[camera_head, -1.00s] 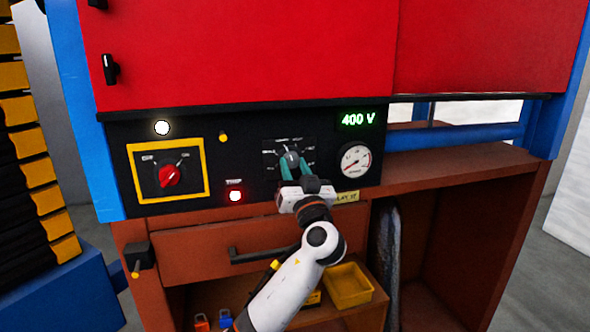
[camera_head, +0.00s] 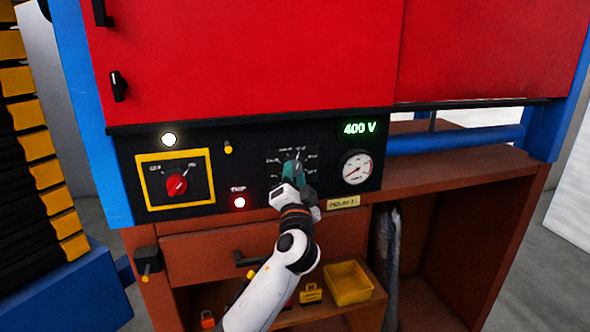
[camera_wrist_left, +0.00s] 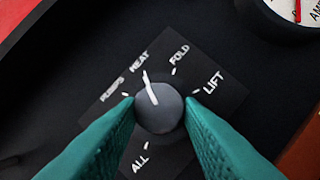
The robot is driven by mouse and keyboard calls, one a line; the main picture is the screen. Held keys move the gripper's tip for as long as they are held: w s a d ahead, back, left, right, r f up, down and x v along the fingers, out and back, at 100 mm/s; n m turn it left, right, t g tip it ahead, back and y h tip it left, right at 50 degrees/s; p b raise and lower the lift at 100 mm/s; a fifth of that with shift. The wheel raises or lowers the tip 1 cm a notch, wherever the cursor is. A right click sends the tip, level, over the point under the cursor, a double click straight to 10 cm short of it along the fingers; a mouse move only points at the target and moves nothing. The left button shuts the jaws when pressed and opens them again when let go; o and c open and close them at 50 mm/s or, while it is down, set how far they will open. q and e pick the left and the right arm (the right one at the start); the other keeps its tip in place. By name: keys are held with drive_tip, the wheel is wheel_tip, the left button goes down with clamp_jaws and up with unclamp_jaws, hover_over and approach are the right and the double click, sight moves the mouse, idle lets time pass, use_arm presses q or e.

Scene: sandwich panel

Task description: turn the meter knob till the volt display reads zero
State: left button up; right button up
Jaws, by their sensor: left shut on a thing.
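The meter knob (camera_wrist_left: 160,112) is round and grey with a white pointer line. In the left wrist view its pointer is aimed up and slightly left, toward the HEAT mark. The dial plate (camera_wrist_left: 215,103) around it carries the labels PUMPS, HEAT, FOLD, LIFT and ALL. My left gripper (camera_head: 293,168) has its two teal fingers shut on the knob, one on each side. In the head view the gripper mostly hides the knob. The green volt display (camera_head: 359,129) reads 400 V. My right gripper is not in view.
A round gauge (camera_head: 356,168) sits right of the knob. Below are a drawer handle (camera_head: 248,259) and a yellow bin (camera_head: 348,283).

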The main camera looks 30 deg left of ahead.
use_arm(q)
drive_tip(key=shift+m, duration=0.4)
drive_tip(key=o, duration=1)
drive_tip(key=shift+c, duration=0.2)
drive_tip(key=shift+s+d+f, duration=0.25)
drive_tip(key=shift+s+d, duration=0.05)
drive_tip(key=shift+s, duration=0.1)
drive_tip(key=b+v, duration=0.3)
drive_tip(key=v, duration=0.8)
drive_tip(key=shift+a, duration=0.1)
